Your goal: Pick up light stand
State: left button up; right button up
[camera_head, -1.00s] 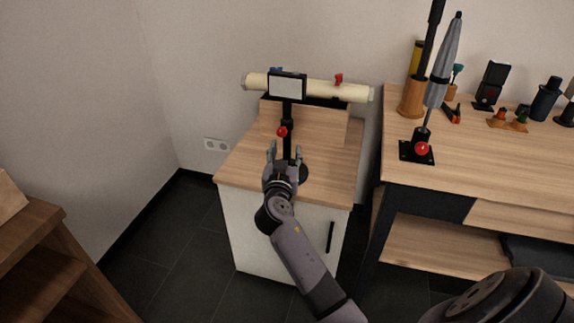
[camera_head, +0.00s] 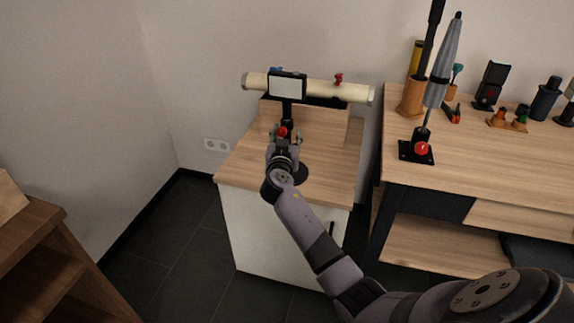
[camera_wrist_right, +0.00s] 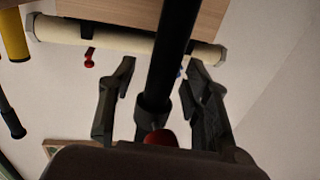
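The light stand has a flat light panel (camera_head: 287,86) on a black pole with a red knob (camera_head: 282,132) and a round black base (camera_head: 296,173). It stands upright on a small wooden-topped cabinet. My right gripper (camera_head: 285,135) is at the pole, about knob height. In the right wrist view, the black pole (camera_wrist_right: 174,50) runs between the two spread fingers of the right gripper (camera_wrist_right: 161,76), with gaps on both sides. The red knob (camera_wrist_right: 160,138) shows close to the palm there. The gripper hides part of the pole in the head view. My left gripper is out of view.
A cream roll (camera_head: 340,91) lies across a wooden holder (camera_head: 326,122) right behind the stand. A workbench (camera_head: 480,165) to the right carries a folded grey umbrella (camera_head: 443,65) on a black base and several small items. The cabinet top (camera_head: 245,160) is clear left of the stand.

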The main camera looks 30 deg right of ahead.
grip_shut()
dwell(0.3)
dwell(0.5)
jog(key=shift+r, duration=0.1)
